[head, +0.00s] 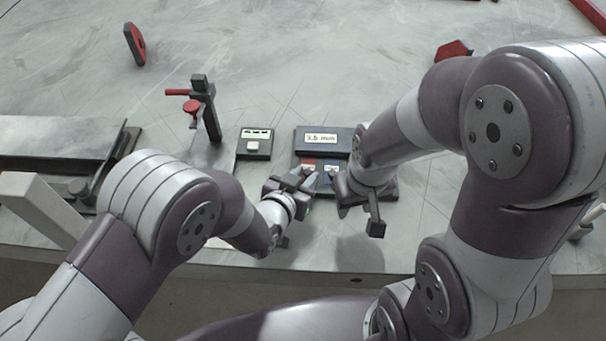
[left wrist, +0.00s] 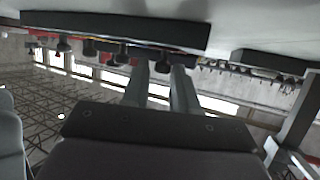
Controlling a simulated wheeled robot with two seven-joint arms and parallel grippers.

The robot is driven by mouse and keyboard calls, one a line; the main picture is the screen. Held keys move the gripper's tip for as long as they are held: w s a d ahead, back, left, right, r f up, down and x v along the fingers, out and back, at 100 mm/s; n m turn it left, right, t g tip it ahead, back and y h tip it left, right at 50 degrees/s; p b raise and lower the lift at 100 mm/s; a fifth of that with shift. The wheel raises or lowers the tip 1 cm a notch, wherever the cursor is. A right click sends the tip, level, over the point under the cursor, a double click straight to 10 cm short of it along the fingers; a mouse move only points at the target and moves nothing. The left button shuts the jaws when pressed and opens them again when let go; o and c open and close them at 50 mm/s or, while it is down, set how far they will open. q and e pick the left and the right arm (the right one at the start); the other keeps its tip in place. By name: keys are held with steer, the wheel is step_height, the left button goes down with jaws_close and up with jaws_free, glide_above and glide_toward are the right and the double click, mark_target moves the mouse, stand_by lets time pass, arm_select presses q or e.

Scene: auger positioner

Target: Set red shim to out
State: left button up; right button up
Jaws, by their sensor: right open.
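A dark panel (head: 306,134) with a display reading about "3.5 mm" stands on the table. Below the display, a red part (head: 310,161), likely the red shim, sits left of a blue part, each near a small pale tag. My left gripper (head: 309,176) is at the panel's lower left edge, just in front of the red part, partly covering it. My right gripper (head: 337,174) is open at the panel's lower right, close to my left gripper.
A small dark box (head: 255,143) stands left of the panel. Further left are a post with a red clamp (head: 205,105) and a long metal rail (head: 60,137). A red-faced disc (head: 135,44) stands farther back.

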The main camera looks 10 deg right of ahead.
arm_select(q)
steer(key=p+v, duration=0.1)
steer(key=v, duration=1.1)
steer(key=shift+s+a+p, duration=0.2)
steer(key=shift+s+p, duration=0.05)
steer(key=shift+p, duration=0.05)
steer(key=shift+r, duration=0.15)
steer(key=w+a+r+n+g+y+p, duration=0.2)
steer(key=a+r+y+p, duration=0.1)
steer(key=a, duration=0.4)
steer(key=w+a+r+n+g+y+p, duration=0.2)
steer(key=a+r+n+y+p, duration=0.15)
steer(key=a, duration=0.25)
steer(key=s+a+r+n+g+y+p, duration=0.2)
steer(key=s+a+g, duration=0.3)
steer(key=a, duration=0.4)
steer(key=shift+s+r, duration=0.6)
steer(key=shift+r, duration=0.2)
